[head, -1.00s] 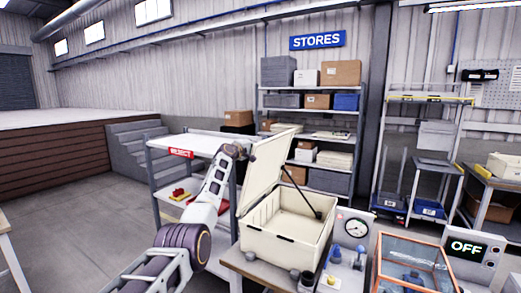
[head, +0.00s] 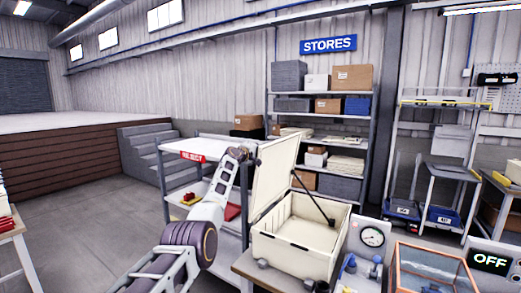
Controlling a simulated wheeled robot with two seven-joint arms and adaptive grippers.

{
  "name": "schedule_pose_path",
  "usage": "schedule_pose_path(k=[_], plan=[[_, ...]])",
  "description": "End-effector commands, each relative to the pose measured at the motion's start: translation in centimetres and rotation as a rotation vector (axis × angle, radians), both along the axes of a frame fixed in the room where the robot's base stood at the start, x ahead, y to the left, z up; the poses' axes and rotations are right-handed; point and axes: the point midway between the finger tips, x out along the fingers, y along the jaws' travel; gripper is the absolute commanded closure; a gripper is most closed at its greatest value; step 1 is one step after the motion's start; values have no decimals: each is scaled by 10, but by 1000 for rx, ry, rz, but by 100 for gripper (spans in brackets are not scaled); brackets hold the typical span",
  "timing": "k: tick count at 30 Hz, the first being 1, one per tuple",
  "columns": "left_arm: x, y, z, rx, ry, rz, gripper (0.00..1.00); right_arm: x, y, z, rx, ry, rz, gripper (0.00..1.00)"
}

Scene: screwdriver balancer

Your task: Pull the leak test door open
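A cream leak test box (head: 296,250) stands on the bench with its lid-like door (head: 275,172) raised steeply at its left side. A dark strut (head: 313,198) runs from the door down to the box. My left arm reaches up from the bottom of the head view. Its gripper (head: 240,154) is at the outer, left side of the door, near its upper edge. The door and the angle hide the fingertips, so I cannot tell whether they touch it. My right gripper is not in view.
A round gauge (head: 373,236) and blue valve parts stand right of the box, then an orange-framed clear case (head: 428,268) and a display reading OFF (head: 490,264). A reject rack (head: 187,157) stands behind my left arm. Open floor lies at left.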

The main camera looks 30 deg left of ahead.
Motion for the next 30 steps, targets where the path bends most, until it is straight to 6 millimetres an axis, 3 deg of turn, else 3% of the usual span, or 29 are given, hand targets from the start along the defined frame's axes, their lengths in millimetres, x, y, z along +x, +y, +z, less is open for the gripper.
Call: schedule_pose_path(k=[27, 30], plan=[[-22, 7, -6, 1, 7, 6, 73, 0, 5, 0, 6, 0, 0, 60], [-26, 8, -7, 2, 9, 6, 67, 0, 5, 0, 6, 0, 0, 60]])
